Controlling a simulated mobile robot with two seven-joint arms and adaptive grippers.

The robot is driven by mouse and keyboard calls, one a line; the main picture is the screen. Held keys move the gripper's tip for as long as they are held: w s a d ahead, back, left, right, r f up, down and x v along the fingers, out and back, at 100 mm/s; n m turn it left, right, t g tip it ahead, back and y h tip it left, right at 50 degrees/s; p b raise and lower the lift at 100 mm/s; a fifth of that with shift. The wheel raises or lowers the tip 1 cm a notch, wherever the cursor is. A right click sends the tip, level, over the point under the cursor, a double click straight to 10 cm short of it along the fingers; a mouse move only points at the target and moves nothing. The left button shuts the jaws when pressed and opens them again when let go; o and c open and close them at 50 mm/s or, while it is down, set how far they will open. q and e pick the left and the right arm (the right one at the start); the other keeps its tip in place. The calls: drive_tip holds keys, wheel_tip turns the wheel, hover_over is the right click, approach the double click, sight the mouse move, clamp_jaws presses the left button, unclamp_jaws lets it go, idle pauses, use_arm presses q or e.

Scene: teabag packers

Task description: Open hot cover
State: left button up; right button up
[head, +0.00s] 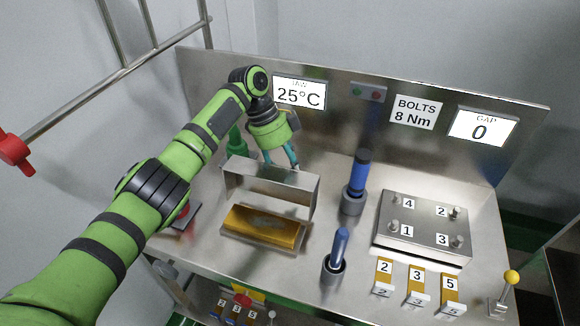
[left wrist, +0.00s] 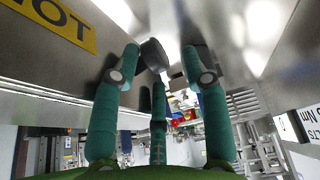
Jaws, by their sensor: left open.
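The steel hot cover (head: 293,180) stands behind and above a gold block (head: 262,230) on the bench in the head view. My right gripper is not in view.
A steel back panel (head: 345,112) with displays stands close behind my left gripper. Blue-handled tools stand in holders (head: 352,203) to the right. A bolted plate (head: 422,222), numbered gold strips (head: 416,278) and a yellow-knobbed lever (head: 510,277) are farther right.

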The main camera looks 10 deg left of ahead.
use_arm(q)
drive_tip(key=v, duration=1.2)
drive_tip(key=shift+a, duration=0.15)
drive_tip(key=shift+s, duration=0.15)
drive_tip(key=shift+c, duration=0.4)
